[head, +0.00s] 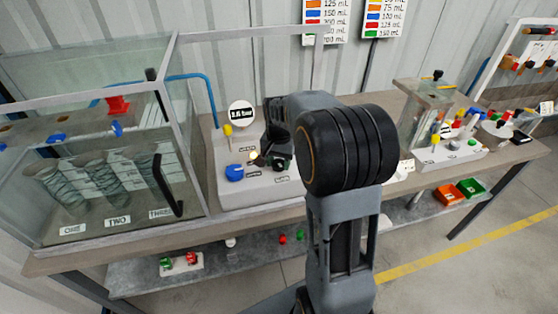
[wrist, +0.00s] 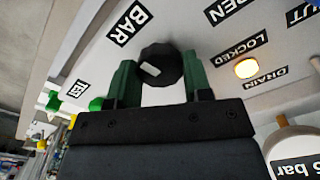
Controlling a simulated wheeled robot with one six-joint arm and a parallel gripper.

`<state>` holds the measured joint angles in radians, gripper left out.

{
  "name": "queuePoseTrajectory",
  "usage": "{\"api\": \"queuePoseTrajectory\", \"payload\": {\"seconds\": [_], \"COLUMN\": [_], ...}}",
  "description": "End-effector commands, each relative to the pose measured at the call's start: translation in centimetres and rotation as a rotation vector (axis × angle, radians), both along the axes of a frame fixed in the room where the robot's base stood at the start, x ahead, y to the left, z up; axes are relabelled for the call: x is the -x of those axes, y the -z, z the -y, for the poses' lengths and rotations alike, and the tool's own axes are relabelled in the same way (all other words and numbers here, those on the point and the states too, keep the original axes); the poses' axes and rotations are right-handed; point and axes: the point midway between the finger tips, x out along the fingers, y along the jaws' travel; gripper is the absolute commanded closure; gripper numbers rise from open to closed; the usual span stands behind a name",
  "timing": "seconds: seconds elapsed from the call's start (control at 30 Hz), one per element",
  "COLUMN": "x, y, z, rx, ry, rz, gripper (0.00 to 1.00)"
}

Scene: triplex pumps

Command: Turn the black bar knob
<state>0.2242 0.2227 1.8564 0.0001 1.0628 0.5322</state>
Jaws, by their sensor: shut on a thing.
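The black bar knob (wrist: 160,62) is a round dark knob with a pale mark on its face, beside a BAR label in the wrist view. My gripper (wrist: 161,76) has its two green fingers on either side of the knob and is shut on it. In the head view my gripper (head: 277,164) reaches down to the grey control box (head: 262,198) on the bench. There the knob cannot be made out behind my arm.
A lit amber lamp (wrist: 246,68) and a round gauge (wrist: 295,160) are near the knob. A blue knob (head: 234,173) and a yellow-topped lever (head: 228,131) are left of my gripper. A glass tank (head: 110,165) stands left; another clear-sided unit (head: 425,105) stands right.

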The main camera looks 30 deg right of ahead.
Motion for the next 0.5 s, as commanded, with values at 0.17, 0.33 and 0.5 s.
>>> {"api": "queuePoseTrajectory", "payload": {"seconds": [0.17,0.33,0.5], "x": [-0.04,-0.03,-0.03], "y": [-0.04,-0.04,-0.04], "z": [0.02,0.03,0.03], "rx": [0.001,0.001,0.001], "ry": [0.026,0.032,0.031], "rz": [0.002,0.002,0.002], "gripper": [0.78,0.78,0.78]}}
